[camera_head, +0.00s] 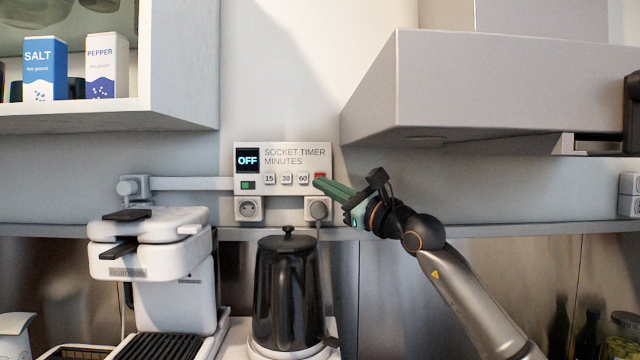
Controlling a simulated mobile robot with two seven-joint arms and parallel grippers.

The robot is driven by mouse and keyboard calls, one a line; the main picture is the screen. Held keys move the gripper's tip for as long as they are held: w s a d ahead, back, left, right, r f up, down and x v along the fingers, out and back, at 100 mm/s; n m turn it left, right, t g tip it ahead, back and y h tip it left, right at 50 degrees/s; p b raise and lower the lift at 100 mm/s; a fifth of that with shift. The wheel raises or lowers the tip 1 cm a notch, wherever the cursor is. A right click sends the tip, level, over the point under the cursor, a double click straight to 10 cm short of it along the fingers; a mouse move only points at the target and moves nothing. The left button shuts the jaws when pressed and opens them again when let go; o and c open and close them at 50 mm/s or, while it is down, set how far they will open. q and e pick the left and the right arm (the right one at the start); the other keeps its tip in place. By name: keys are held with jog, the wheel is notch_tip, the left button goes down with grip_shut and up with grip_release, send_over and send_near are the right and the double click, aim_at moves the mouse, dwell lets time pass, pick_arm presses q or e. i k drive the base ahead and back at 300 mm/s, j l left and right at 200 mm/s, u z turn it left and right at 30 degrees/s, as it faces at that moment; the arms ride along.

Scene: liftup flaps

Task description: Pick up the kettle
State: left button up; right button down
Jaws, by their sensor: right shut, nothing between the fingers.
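The black kettle (288,295) stands upright on a white base (262,351) at the bottom middle, with a knob on its lid. My right gripper (318,183) is shut and empty. Its green fingers point left, with the tips at the red button on the right end of the socket timer (283,168); I cannot tell whether they touch it. The timer display reads OFF. The gripper is above and to the right of the kettle, apart from it. My left gripper is not in view.
A white coffee machine (150,255) stands left of the kettle. A plug sits in the socket (318,209) above the kettle. A range hood (490,95) hangs at upper right, and a shelf with salt (45,70) and pepper (106,67) boxes at upper left. Bottles (590,330) stand at lower right.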

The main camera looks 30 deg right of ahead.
aim_at(289, 314)
jog(key=k+j, duration=0.8)
